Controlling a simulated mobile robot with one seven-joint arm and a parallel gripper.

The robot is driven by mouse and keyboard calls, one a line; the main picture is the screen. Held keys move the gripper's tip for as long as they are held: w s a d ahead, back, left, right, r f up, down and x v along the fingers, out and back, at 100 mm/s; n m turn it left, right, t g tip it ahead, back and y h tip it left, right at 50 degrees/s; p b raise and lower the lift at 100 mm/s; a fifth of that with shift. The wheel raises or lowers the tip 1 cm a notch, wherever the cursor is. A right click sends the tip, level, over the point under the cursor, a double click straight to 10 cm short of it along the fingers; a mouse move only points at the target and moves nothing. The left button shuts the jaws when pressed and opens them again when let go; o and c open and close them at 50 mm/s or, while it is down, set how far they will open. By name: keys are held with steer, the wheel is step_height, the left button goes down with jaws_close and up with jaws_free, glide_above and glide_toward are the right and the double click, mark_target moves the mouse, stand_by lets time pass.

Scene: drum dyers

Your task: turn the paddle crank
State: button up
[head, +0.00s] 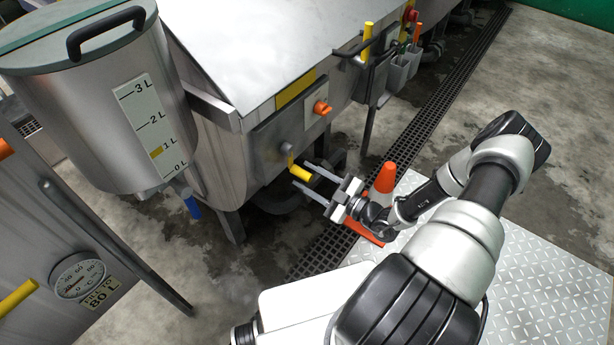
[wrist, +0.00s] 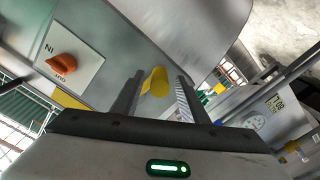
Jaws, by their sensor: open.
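The paddle crank (head: 301,173) has a yellow grip on a short arm from a steel hub on the front of the steel vat. Its yellow grip (wrist: 157,82) also shows in the wrist view, between my two fingers. My gripper (head: 300,174) is open at the crank, with one finger on each side of the yellow grip. In the wrist view (wrist: 160,76) a gap shows on the right side of the grip; the left finger is close to it, and I cannot tell whether it touches.
An orange knob (head: 322,107) on a white plate is above the crank. A steel drum (head: 75,110) with a level scale stands at left. An orange and white cone (head: 384,178) stands behind my wrist. A floor grate (head: 430,138) runs beside the vat.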

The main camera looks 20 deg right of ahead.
steer(key=v, duration=1.7)
